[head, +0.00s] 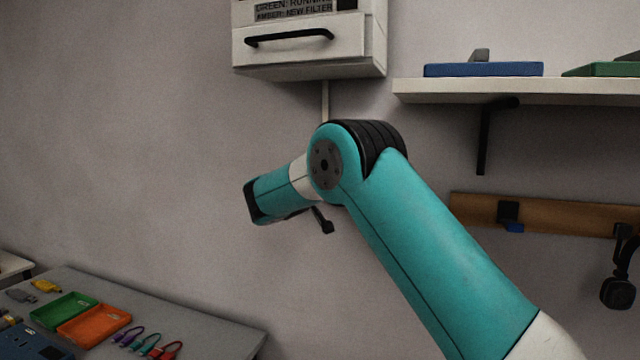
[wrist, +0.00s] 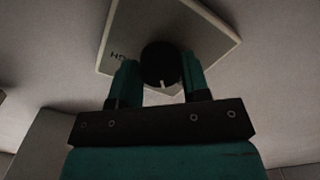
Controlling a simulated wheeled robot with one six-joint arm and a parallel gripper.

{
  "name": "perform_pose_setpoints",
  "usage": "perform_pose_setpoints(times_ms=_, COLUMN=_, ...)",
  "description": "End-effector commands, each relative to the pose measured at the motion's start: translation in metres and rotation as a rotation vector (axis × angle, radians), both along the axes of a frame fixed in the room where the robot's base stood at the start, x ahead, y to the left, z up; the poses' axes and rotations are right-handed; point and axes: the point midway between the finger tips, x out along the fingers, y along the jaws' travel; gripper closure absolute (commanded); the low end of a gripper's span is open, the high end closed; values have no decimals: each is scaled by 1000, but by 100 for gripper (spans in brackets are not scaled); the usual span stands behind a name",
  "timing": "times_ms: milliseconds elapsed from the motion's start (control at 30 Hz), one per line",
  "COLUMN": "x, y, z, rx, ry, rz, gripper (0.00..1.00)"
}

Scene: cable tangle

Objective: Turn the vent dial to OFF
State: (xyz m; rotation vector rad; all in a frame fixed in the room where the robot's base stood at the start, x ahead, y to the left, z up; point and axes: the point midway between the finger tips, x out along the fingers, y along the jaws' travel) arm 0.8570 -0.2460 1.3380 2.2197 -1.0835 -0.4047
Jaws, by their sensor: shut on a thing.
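In the wrist view the vent dial (wrist: 160,64) is a round black knob with a pale pointer mark on its lower edge. It sits on a light square plate (wrist: 205,32) with partly hidden lettering at its left. My gripper (wrist: 160,75) has one teal finger on each side of the knob and is shut on it. The word OFF cannot be read in either view. In the head view my teal arm reaches up and left, and the dial and fingertips are not visible there.
A white wall box (head: 300,45) with a black handle hangs above my arm. A shelf (head: 520,88) holds blue and green items at the right. Below it is a wooden rail (head: 560,215) with a headset. A table (head: 210,335) with trays and cables stands at lower left.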

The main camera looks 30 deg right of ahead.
Motion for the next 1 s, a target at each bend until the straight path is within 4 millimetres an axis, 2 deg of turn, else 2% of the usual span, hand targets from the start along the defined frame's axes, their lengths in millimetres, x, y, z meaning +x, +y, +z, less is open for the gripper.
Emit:
perform_pose_setpoints(times_ms=433, x=0, y=0, z=1, rx=-174, ry=222, rz=2, gripper=81)
perform_pose_setpoints(times_ms=1000, x=0, y=0, z=0, rx=-216, ry=277, rz=2, gripper=81)
